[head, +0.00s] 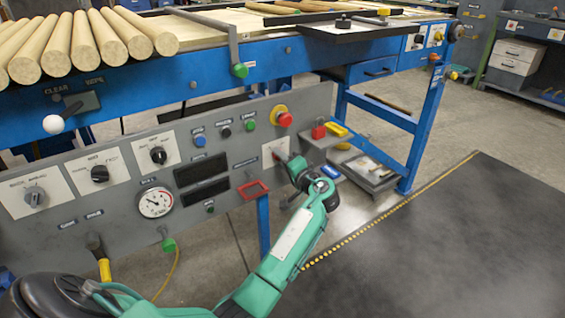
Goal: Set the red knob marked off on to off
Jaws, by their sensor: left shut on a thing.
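A grey control panel (130,235) fills the left and middle of the head view. Near its right end is a white plate (270,149). My left gripper (284,160) is at this plate, shut on the knob there, which I take to be the red off/on knob. The gripper mostly hides the knob, so its pointer and the marks around it cannot be read. My green left arm reaches up to it from the bottom left. My right gripper is not in view.
Above the plate is a red mushroom button (284,119). To the left are several black and grey dials, including a black dial (158,156), and a round gauge (155,203). A red frame (253,190) sits below. Wooden rods (85,42) lie on the blue bench (180,84).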

